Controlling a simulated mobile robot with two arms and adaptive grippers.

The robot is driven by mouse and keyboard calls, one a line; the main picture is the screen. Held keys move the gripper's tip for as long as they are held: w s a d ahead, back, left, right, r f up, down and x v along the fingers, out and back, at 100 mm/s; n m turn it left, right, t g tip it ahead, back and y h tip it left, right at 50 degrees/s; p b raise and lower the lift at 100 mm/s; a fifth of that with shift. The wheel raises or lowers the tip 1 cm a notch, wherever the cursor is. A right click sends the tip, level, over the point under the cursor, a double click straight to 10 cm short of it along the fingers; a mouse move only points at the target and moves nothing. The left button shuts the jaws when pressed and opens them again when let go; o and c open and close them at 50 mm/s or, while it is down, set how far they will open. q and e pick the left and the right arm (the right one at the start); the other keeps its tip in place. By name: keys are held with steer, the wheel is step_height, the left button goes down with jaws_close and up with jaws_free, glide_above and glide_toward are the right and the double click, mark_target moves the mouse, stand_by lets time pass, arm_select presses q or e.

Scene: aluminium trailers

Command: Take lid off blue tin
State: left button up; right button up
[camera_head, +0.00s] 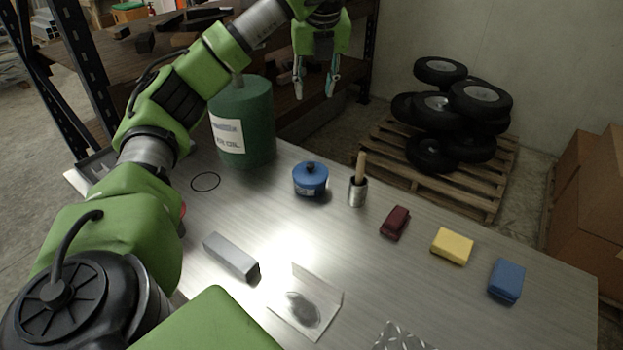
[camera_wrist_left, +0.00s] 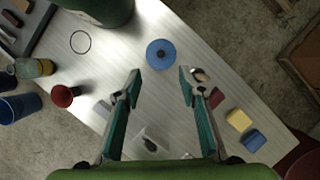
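The blue tin (camera_head: 310,181) stands upright on the metal table, with its blue lid on and a dark knob on top (camera_head: 310,167). In the left wrist view the tin (camera_wrist_left: 160,54) is seen from above, beyond and between the fingertips. My left gripper (camera_head: 316,92) hangs above the table's far side, pointing down, higher than the tin and apart from it. Its teal fingers are spread and empty, as the left wrist view (camera_wrist_left: 157,78) also shows. My right gripper is not in view.
A green drum (camera_head: 243,125) stands left of the tin and a metal cup with a wooden handle (camera_head: 358,190) close on its right. A dark red block (camera_head: 395,222), yellow block (camera_head: 452,246) and blue block (camera_head: 506,281) lie further right. A grey bar (camera_head: 231,256) lies in front.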

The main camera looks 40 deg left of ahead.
arm_select(q)
steer(key=b, duration=1.1)
glide_toward(310, 165)
steer(key=p+x, duration=0.1)
steer(key=x, duration=0.2)
steer(key=shift+w+f, duration=0.15)
steer(key=shift+w, duration=0.05)
steer(key=p+x, duration=0.1)
steer(key=x, duration=0.4)
steer(key=shift+s+a+f, duration=0.1)
steer(key=shift+f, duration=0.05)
steer(key=c, duration=1)
